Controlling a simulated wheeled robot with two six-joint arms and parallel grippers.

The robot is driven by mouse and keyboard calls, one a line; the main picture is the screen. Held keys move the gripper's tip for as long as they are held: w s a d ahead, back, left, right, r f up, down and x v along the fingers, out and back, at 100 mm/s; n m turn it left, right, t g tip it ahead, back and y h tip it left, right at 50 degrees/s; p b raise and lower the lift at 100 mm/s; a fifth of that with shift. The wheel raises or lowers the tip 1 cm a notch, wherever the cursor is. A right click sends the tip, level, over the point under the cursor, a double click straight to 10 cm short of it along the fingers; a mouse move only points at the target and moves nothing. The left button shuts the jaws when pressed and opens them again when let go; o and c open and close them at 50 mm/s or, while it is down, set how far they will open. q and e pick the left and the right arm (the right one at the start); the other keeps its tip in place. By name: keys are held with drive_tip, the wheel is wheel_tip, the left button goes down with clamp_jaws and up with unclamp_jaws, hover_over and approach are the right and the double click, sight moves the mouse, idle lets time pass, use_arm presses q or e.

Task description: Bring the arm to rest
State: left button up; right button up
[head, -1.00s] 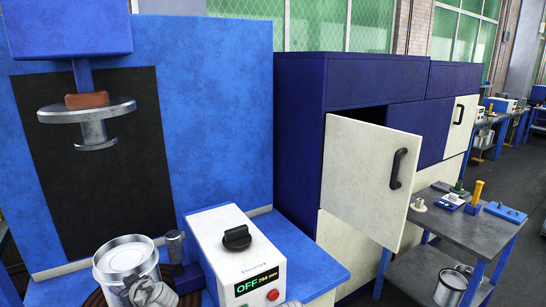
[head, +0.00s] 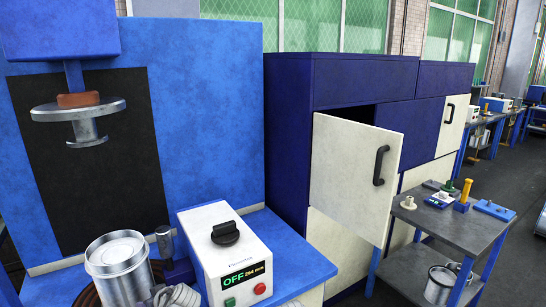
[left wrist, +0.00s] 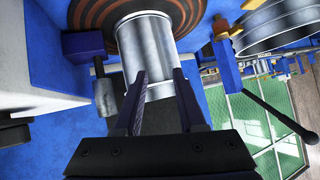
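My left gripper (left wrist: 160,78) is open, its two dark fingers spread apart with nothing between them. A shiny metal pail (left wrist: 147,45) is just beyond the fingertips in the left wrist view. The pail (head: 120,268) stands upright at the lower left of the head view, below the press head. A pale grey part, probably of my left arm, shows at the bottom edge beside the pail and hides none of its rim. The fingers cannot be made out in the head view. My right gripper is not in view.
The pail stands on a dark ringed plate (left wrist: 88,15). A white control box (head: 222,255) reading OFF stands right of it. The round press head (head: 80,110) hangs above. A cream cabinet door (head: 350,175) stands ajar. A grey side table (head: 455,228) holds small parts.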

use_arm(q)
drive_tip(key=s+d+f+m+g+h, duration=0.2)
drive_tip(key=s+d+f+m, duration=0.1)
drive_tip(key=d, duration=0.6)
drive_tip(key=s+d+f+m+g+h, duration=0.2)
drive_tip(key=s+d+m, duration=0.3)
drive_tip(key=d, duration=0.5)
drive_tip(key=s+d+f+m+g+h, duration=0.2)
drive_tip(key=s+d, duration=0.4)
drive_tip(key=d, duration=0.3)
wheel_tip(320, 180, down, 2)
drive_tip(key=m+h, duration=0.1)
drive_tip(key=m, duration=0.1)
drive_tip(key=shift+s+d+m+h, duration=0.25)
drive_tip(key=shift+d+m+h, duration=0.05)
drive_tip(key=shift+m+h, duration=0.1)
